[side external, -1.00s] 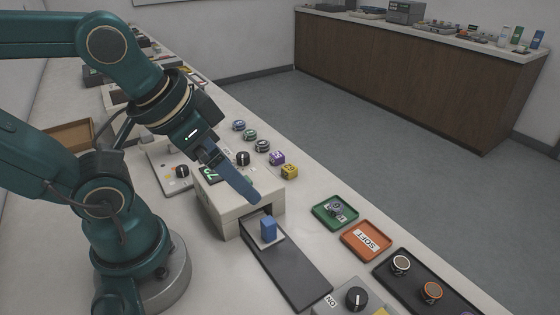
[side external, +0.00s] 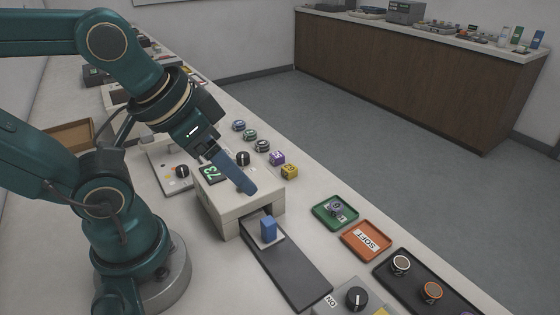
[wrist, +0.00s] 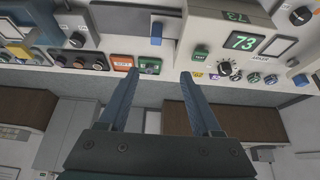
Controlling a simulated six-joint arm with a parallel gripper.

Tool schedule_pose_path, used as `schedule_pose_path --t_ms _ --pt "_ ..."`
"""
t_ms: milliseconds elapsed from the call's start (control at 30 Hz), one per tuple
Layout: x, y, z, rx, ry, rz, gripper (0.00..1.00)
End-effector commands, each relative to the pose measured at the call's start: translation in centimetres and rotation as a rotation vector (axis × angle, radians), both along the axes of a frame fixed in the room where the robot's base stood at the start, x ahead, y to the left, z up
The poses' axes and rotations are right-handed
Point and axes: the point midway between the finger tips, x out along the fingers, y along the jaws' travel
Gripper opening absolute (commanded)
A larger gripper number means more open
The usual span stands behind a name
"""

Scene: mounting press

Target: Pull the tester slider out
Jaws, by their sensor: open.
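The tester (side external: 222,205) is a beige box with a green "73" display (side external: 211,173) and a black knob on top. Its slider is a small pale plate with an upright blue block (side external: 268,229), at the box's front opening on a dark flat track (side external: 290,265). The blue block also shows in the wrist view (wrist: 156,33), beyond the fingers. My gripper (side external: 249,189) is above the tester's front top edge, behind and above the blue block, apart from it. In the wrist view my gripper's blue fingers (wrist: 159,74) are spread with nothing between them.
A green tray (side external: 319,212) holding a small round piece and an orange "SOFT" tray (side external: 350,247) lie right of the track. A dark rack (side external: 387,275) with round pieces is further right.

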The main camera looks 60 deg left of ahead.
Motion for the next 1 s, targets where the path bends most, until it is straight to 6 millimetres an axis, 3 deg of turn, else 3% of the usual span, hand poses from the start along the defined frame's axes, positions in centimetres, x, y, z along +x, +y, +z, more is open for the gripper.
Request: schedule_pose_path --t_ms 233,500,700,1000 --pt "2.4 -0.2 -0.4 -0.008 0.099 0.007 0.57" --pt "5.1 -0.7 -4.4 -0.007 0.328 0.005 0.57" --pt "5.4 -0.9 -7.2 -0.002 0.455 -0.003 0.57" --pt "5.0 -1.0 -9.3 0.002 0.508 -0.007 0.57"
